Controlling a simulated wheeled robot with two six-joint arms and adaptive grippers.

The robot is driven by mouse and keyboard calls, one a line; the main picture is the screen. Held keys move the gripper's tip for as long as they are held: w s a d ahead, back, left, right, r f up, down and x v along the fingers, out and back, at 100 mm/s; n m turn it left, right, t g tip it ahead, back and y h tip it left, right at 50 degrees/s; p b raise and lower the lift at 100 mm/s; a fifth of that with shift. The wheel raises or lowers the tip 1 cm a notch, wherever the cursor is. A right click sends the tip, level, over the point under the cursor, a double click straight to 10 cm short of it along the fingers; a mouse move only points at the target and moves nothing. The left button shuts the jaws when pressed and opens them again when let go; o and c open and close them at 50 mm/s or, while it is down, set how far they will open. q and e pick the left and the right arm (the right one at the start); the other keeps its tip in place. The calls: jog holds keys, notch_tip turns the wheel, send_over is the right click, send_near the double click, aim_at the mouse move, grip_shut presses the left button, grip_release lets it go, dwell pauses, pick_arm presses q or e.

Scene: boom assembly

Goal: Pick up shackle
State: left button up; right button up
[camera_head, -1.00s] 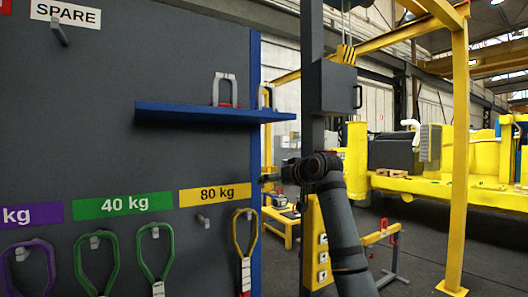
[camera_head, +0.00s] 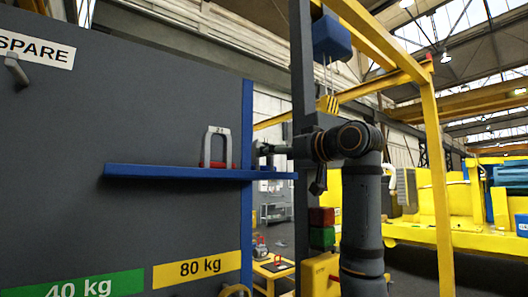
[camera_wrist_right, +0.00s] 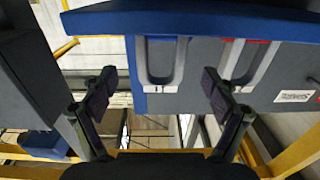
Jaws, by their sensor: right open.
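A silver U-shaped shackle with a red pin (camera_head: 217,147) stands upright on the blue shelf (camera_head: 170,172). It also shows in the right wrist view (camera_wrist_right: 262,62), on the right. A second grey shackle (camera_wrist_right: 149,68), with blue at its pin end, shows left of it in the wrist view, near the shelf's end. In the head view my right gripper mostly hides it. My right gripper (camera_head: 262,149) is beside the shelf's right end. In the wrist view the right gripper (camera_wrist_right: 160,90) is open, its fingers apart on either side of the second shackle's curved end, with nothing gripped. My left gripper is not in view.
The dark board (camera_head: 120,110) carries a SPARE label (camera_head: 36,48) and weight labels, with a peg (camera_head: 17,70) sticking out. A dark post (camera_head: 303,90) stands behind my right arm. A yellow frame (camera_head: 435,170) is at the right.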

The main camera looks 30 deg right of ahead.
jog(key=w+p, duration=0.2)
jog(key=w, duration=0.1)
jog(key=w+p, duration=0.2)
jog(key=shift+a+r, duration=0.15)
jog(key=shift+a, duration=0.15)
jog(key=shift+w, duration=0.25)
jog(key=shift+w+a+f, duration=0.1)
jog(key=shift+w+f, duration=0.05)
jog(key=shift+f, duration=0.1)
jog(key=c, duration=0.5)
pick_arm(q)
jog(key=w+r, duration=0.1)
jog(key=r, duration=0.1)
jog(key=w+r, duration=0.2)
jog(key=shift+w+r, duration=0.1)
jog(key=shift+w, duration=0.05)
pick_arm(e)
jog(key=c, duration=1.1)
jog(key=shift+r, duration=0.1)
